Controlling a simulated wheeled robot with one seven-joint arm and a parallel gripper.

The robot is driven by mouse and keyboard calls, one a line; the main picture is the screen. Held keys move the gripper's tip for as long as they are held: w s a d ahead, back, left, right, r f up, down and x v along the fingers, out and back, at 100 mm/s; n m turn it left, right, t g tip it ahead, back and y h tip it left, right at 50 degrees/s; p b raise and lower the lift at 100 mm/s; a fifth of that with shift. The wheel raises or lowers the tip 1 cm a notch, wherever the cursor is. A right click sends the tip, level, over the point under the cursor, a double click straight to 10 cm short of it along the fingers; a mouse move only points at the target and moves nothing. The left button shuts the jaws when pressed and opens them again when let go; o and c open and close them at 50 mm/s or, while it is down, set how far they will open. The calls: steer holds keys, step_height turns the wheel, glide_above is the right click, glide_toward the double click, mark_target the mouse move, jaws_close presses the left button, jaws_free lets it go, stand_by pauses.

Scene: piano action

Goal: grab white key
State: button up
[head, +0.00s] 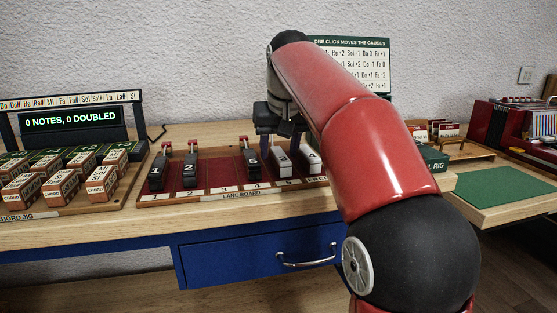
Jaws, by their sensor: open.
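Two white keys show on the dark red lane board (218,174). One white key (283,161) is right of the board's middle, and the other white key (312,160) stands just right of it, partly behind my red arm. My gripper (281,140) is open and hangs at the far end of these keys, just above or around the far end of the left one. Its fingers are small and dark here, so I cannot tell whether they touch a key.
Black keys stand at lanes 1 (160,172), 2 (190,171) and 4 (252,163). Wooden chord blocks (62,181) fill the jig at left. A sign (352,62) stands behind my arm. A green mat (505,187) lies at right. A blue drawer (232,262) is below.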

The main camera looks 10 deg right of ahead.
steer(key=shift+f, duration=0.2)
stand_by(0.5)
jaws_close()
